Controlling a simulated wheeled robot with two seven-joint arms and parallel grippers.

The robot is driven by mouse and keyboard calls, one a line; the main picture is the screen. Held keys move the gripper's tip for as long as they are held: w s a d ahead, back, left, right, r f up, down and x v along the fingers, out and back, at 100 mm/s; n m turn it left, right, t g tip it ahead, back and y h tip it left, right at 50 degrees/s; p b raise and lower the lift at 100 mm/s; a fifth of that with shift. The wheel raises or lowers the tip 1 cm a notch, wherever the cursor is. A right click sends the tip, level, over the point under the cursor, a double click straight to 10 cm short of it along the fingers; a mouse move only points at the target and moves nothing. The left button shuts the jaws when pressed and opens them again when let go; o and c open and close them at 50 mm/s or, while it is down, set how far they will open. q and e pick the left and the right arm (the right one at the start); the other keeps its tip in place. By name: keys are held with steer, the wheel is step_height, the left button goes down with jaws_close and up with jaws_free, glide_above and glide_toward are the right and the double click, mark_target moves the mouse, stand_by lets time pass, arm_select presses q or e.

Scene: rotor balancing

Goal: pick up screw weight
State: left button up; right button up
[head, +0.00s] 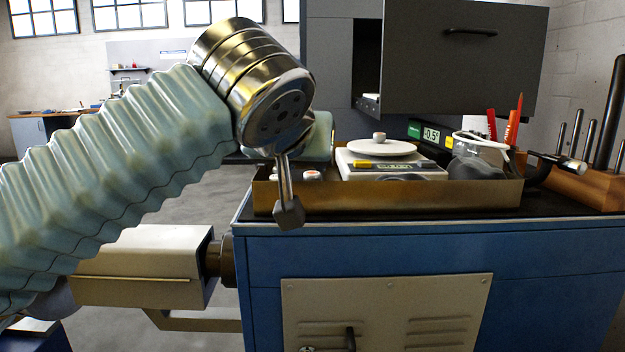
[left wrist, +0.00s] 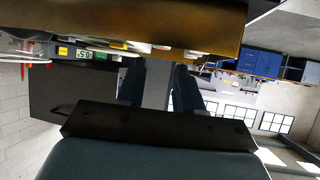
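A small grey metal cylinder (head: 379,138), possibly the screw weight, stands on the round white pan (head: 382,148) of a scale in the head view. My left gripper (head: 289,213) points down at the front left edge of a brown tray (head: 400,197), left of the scale and apart from the cylinder. One metal finger with a dark tip shows there, with no object visible at it. In the left wrist view dark gripper parts (left wrist: 158,88) sit below the tray's brown wall, and their opening is unclear. The cylinder is not identifiable there. My right gripper is out of view.
The tray sits on a blue bench (head: 260,255). Behind the scale is a digital level (head: 430,134) reading about -0.5°. Red and orange tools (head: 513,122) and a wooden block (head: 590,185) with upright rods stand at right. A grey cabinet (head: 462,60) rises behind.

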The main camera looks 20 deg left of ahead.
mark_target(312, 173)
arm_select(q)
steer(key=x, duration=0.6)
steer(key=shift+w+a+f, duration=0.1)
steer(key=shift+w+f, duration=0.2)
steer(key=shift+f, duration=0.05)
jaws_close()
